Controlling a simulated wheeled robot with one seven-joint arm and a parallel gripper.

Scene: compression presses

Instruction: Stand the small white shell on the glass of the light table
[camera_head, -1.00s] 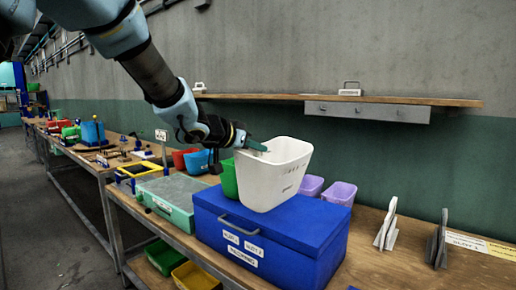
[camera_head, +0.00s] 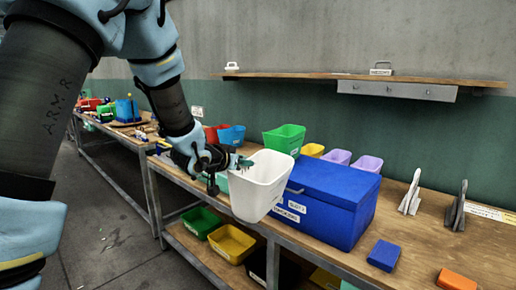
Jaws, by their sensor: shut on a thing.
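The small white shell (camera_head: 262,184) is an open, tapered bin with a dark marking on its front. It hangs a little tilted in front of the left end of the blue box. My gripper (camera_head: 244,163) is shut on its left rim, with the arm reaching in from the upper left. The shell hides part of the bench behind it. I cannot pick out the light table's glass for certain; my arm covers part of the bench to the left.
A blue lidded box (camera_head: 325,200) stands right of the shell. Green (camera_head: 285,139), red and blue bins stand behind. Grey upright pieces (camera_head: 457,208), a blue block (camera_head: 384,255) and an orange block (camera_head: 457,280) are at right. Bins fill the lower shelf (camera_head: 232,243).

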